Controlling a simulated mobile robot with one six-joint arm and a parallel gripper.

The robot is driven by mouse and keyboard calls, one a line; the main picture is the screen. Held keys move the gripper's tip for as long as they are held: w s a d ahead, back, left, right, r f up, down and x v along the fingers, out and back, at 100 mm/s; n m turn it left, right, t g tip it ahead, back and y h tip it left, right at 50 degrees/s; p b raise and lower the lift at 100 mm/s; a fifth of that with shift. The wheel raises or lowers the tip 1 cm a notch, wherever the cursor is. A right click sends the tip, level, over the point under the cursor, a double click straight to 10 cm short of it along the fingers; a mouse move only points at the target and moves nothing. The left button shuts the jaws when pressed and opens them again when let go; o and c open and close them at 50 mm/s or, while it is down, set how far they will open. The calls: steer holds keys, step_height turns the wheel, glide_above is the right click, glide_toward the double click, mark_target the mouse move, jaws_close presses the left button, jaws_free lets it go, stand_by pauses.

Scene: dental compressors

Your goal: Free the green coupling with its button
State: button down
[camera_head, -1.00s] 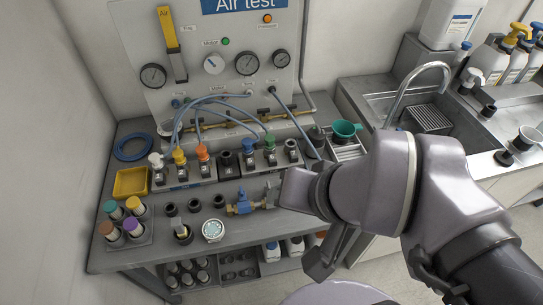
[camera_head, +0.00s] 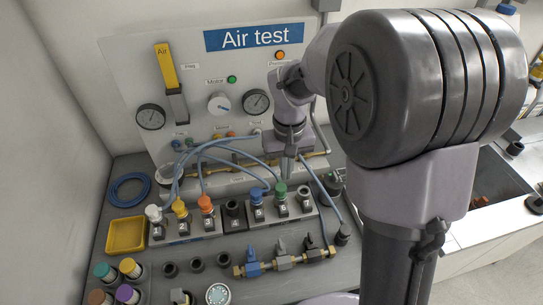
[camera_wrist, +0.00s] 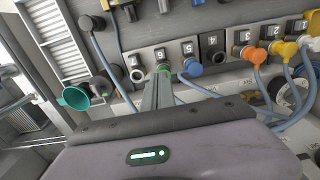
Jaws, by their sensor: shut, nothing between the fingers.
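The green coupling (camera_head: 281,189) sits on port 6 of the grey coupling rack, just right of the blue coupling (camera_head: 256,194) on port 5. In the wrist view the green coupling (camera_wrist: 163,68) is mostly hidden behind my fingertips. My gripper (camera_head: 287,178) is shut and empty, pointing down right at the green coupling from above. In the wrist view its shut fingers (camera_wrist: 160,82) end against or just in front of the coupling; I cannot tell whether they touch it. The coupling's button is not distinguishable.
White, yellow (camera_head: 180,208) and orange (camera_head: 205,204) couplings stand left on the rack. Blue hoses arch behind them to the Air test panel (camera_head: 200,85). Brass valves (camera_head: 284,261) lie in front. A green funnel (camera_wrist: 75,97) is in the wrist view. A yellow tray (camera_head: 126,235) stands left.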

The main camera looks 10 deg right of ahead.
mark_target(284, 210)
steer(key=f+b, duration=0.2)
steer(key=f, duration=0.2)
steer(key=f+b, duration=0.2)
steer(key=f, duration=0.3)
steer(key=f+b, duration=0.2)
steer(key=f, duration=0.3)
steer(key=shift+s+b, duration=0.3)
steer(key=shift+b, duration=0.1)
steer(key=shift+s+f+b, duration=0.15)
steer(key=shift+f+b, duration=0.25)
steer(key=shift+f, duration=0.4)
steer(key=shift+s, duration=0.2)
steer(key=shift+f, duration=0.2)
step_height(284, 210, up, 15)
steer(key=p, duration=0.8)
steer(key=shift+w, duration=0.35)
steer(key=shift+f, duration=0.1)
